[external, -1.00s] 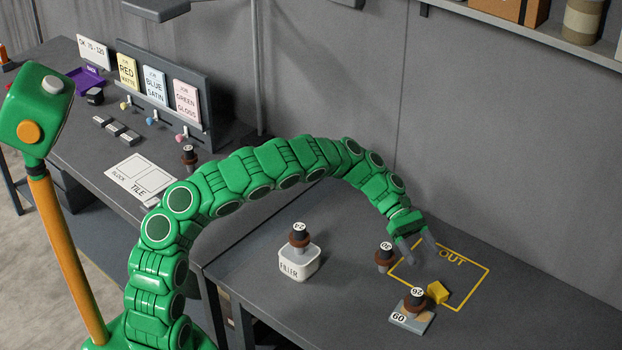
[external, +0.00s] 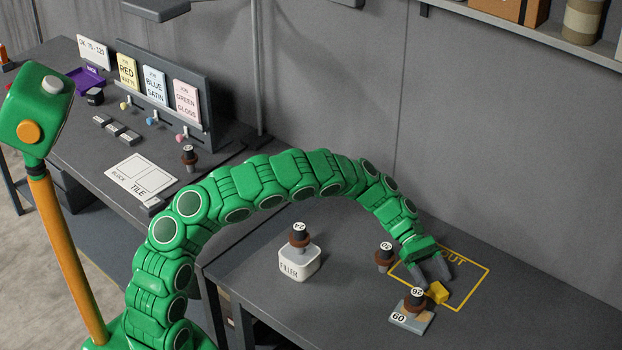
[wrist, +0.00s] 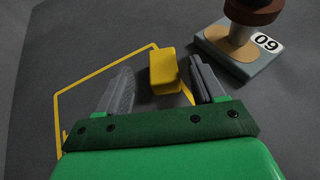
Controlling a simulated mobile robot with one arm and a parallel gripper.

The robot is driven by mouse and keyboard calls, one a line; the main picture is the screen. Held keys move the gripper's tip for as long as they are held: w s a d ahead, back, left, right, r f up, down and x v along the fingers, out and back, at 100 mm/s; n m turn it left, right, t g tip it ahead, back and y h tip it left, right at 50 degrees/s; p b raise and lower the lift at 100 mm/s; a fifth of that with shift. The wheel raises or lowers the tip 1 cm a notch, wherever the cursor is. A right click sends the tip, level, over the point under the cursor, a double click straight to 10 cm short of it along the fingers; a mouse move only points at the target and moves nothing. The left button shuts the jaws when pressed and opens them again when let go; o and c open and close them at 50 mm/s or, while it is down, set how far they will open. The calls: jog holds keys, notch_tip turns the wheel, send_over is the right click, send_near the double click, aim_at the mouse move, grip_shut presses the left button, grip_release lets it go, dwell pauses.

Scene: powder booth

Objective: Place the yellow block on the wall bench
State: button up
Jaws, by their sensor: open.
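The yellow block (external: 437,292) lies on the dark grey bench (external: 350,310) by the wall, at the edge of the yellow OUT outline (external: 487,274). My gripper (external: 438,281) is open just above and beside the block. In the wrist view the block (wrist: 164,70) shows beyond and partly between the two open fingers (wrist: 158,88), nearer the right finger. I cannot tell whether a finger touches it.
A tile marked 60 (external: 404,322) bearing a stamp-like piece 26 (external: 416,300) stands close to the block. Piece 30 (external: 384,258) is left of my gripper. The bench's right side is clear.

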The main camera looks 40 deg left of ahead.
aim_at(440, 290)
jog(key=shift+x, duration=2.15)
jog(key=shift+s+a+f, duration=0.1)
jog(key=shift+s+f, duration=0.05)
jog(key=c, duration=1.1)
jog(key=shift+r, duration=1.45)
jog(key=shift+c, duration=0.2)
jog(key=shift+s+a+r, duration=0.25)
jog(key=shift+s+r, duration=0.1)
jog(key=shift+r, duration=0.2)
jog(key=shift+s+a+r, duration=0.3)
jog(key=shift+s+r, duration=0.05)
jog(key=shift+r, duration=0.2)
jog(key=s+a+r, duration=0.7)
jog(key=s+r, duration=0.1)
jog(key=s, duration=0.2)
